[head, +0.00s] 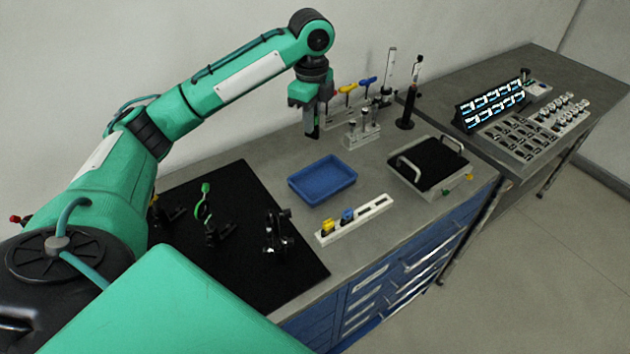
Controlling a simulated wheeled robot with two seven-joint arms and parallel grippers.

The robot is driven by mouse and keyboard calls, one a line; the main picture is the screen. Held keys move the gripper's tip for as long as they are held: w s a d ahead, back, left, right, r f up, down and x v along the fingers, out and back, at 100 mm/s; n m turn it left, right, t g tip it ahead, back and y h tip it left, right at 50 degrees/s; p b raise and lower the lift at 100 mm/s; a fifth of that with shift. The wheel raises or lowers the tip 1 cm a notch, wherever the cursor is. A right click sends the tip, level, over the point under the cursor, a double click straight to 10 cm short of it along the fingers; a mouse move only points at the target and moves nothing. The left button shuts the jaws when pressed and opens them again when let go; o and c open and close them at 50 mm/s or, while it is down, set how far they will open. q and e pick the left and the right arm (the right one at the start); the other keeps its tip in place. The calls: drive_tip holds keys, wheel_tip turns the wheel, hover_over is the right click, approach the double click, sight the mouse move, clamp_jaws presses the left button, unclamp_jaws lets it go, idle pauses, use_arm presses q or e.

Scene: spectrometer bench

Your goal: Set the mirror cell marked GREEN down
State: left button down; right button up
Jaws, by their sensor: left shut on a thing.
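My left gripper (312,122) hangs pointing down over the back of the bench, left of the driver rack. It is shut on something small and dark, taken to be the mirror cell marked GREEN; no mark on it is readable. A white slotted rack (372,214) near the front edge holds a yellow piece (328,226) and a blue piece (347,215) at its left end; its right slots look empty. A stand with a green ring (204,200) and a black mount (278,235) are on the black mat (245,190). My right gripper is not in view.
A blue tray (322,180) lies empty between gripper and white rack. A handled tray (401,178) with a dark inside stands to its right. Drivers with yellow and blue handles (368,81), a small vial rack (362,136) and a black stand (405,123) fill the back.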

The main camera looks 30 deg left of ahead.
use_arm(q)
wheel_tip(320, 180, down, 18)
drive_tip(key=p, duration=0.4)
drive_tip(key=shift+r, duration=0.1)
drive_tip(key=c, duration=1.4)
unclamp_jaws()
drive_tip(key=shift+c, duration=0.2)
drive_tip(key=shift+r+b, duration=0.3)
drive_tip(key=shift+r, duration=0.15)
wheel_tip(320, 180, up, 10)
drive_tip(key=b, duration=0.3)
drive_tip(key=shift+r, duration=0.6)
